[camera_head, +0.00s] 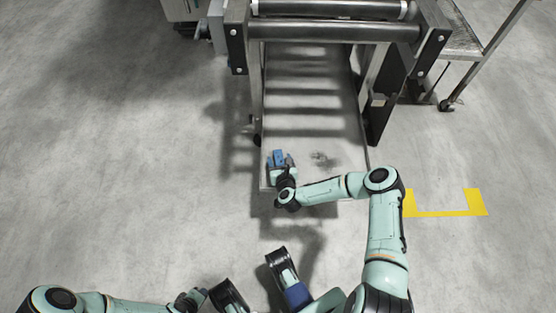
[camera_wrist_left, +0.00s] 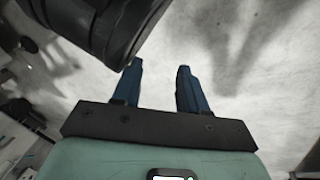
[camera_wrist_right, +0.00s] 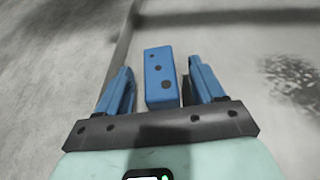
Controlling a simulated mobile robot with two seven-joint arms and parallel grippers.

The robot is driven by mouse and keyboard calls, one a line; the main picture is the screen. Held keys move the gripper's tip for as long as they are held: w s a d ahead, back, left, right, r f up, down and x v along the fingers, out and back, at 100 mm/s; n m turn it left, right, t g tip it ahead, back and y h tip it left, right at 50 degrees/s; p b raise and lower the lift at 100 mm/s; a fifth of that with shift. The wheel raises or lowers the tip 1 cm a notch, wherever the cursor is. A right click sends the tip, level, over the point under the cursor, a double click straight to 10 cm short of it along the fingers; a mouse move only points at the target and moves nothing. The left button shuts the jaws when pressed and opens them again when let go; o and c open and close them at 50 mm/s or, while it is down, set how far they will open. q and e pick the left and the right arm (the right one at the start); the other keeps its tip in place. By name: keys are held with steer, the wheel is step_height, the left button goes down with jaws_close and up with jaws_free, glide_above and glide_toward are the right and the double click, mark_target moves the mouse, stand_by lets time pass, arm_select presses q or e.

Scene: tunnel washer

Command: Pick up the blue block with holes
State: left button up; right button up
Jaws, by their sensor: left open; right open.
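The blue block with holes (camera_wrist_right: 160,76) lies between the two fingers of my right gripper (camera_wrist_right: 163,88) in the right wrist view. The gripper is open, with a gap on each side of the block, wider on the left. In the head view the block (camera_head: 278,157) sits near the front left edge of a grey plate under the roller frame, with my right gripper (camera_head: 280,163) at it. My left gripper (camera_wrist_left: 155,80) is open and empty over the floor in the left wrist view. In the head view it (camera_head: 196,294) is low, near the bottom edge.
The roller frame (camera_head: 335,30) stands behind the block, with dark posts on both sides. The grey plate (camera_head: 320,135) has a dark smudge (camera_head: 323,159) right of the block. A wheeled metal stand (camera_head: 462,45) is at the upper right. The floor at left is clear.

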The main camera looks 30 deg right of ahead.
steer(key=shift+w+d+f, duration=0.2)
steer(key=shift+w+f, duration=0.05)
steer(key=shift+w, duration=0.35)
steer(key=c, duration=1.1)
